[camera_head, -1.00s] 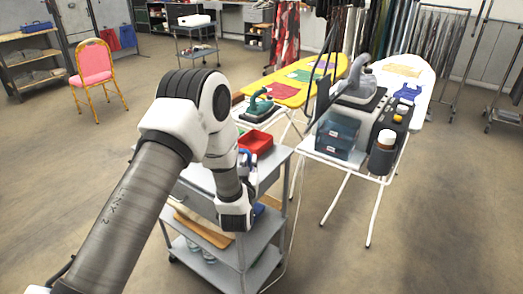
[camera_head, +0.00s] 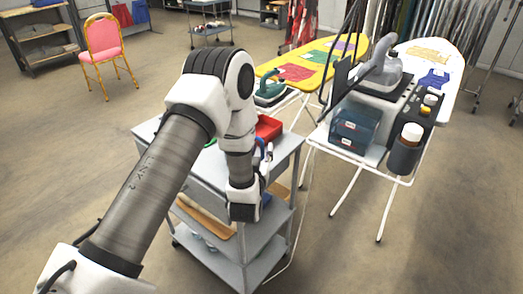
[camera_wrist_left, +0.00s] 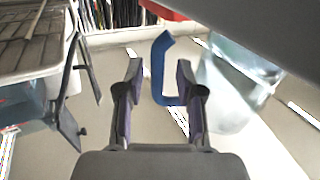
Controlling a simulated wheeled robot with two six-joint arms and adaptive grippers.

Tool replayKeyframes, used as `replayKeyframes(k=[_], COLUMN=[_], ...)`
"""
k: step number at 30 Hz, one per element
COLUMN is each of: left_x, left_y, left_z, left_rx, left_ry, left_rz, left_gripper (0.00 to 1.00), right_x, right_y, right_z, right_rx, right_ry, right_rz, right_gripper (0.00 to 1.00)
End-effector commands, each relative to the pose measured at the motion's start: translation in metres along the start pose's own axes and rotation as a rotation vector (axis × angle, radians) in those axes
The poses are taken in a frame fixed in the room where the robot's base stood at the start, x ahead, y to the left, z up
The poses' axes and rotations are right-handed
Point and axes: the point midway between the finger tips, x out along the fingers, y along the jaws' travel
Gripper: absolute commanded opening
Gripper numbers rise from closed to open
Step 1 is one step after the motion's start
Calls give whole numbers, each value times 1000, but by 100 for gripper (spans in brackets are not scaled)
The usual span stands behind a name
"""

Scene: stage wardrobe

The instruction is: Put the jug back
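The jug (camera_wrist_left: 235,85) is clear with a pale blue tint and stands to the right of my left gripper in the left wrist view; its upper right is cut off by a grey surface. A blue handle (camera_wrist_left: 158,75), apparently the jug's, lies between the two fingers of my left gripper (camera_wrist_left: 160,78). The fingers are apart, with a gap visible beside the handle. In the head view my left arm comes down over the grey cart (camera_head: 278,170) and hides most of the jug and the fingertips. My right gripper is in neither view.
A red tray (camera_head: 268,128) sits on the cart's top. A white ironing board (camera_head: 445,55) with a steam station and teal box (camera_head: 356,128) stands close on the right. A yellow ironing board (camera_head: 345,50) is behind. A pink chair (camera_head: 103,40) stands far left, with open floor around it.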

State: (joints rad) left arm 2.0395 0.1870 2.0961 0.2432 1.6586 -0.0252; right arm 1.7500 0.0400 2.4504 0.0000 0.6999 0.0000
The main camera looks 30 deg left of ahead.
Motion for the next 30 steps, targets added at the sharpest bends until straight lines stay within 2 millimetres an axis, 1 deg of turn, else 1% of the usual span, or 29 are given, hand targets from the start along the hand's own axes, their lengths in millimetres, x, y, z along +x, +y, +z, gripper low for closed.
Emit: replayKeyframes(k=[5,8,11,15,18,21,24,30], left_x=[-1,-10,-29,-66,-91,-109,-118,-120], left_y=[0,1,1,1,1,1,1,0], left_z=[0,1,2,3,2,2,1,0], left_rx=[0,1,2,5,5,4,2,0], left_ry=[0,0,-2,-3,-2,-1,1,2], left_rz=[0,2,2,5,4,3,2,0], left_gripper=[36,36,36,36,36,36,36,36], right_x=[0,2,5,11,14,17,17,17], right_y=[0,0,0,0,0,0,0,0], right_z=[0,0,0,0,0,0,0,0], right_rx=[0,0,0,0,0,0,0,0], right_ry=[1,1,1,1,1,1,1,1], right_rz=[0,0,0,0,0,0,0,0], right_gripper=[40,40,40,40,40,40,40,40])
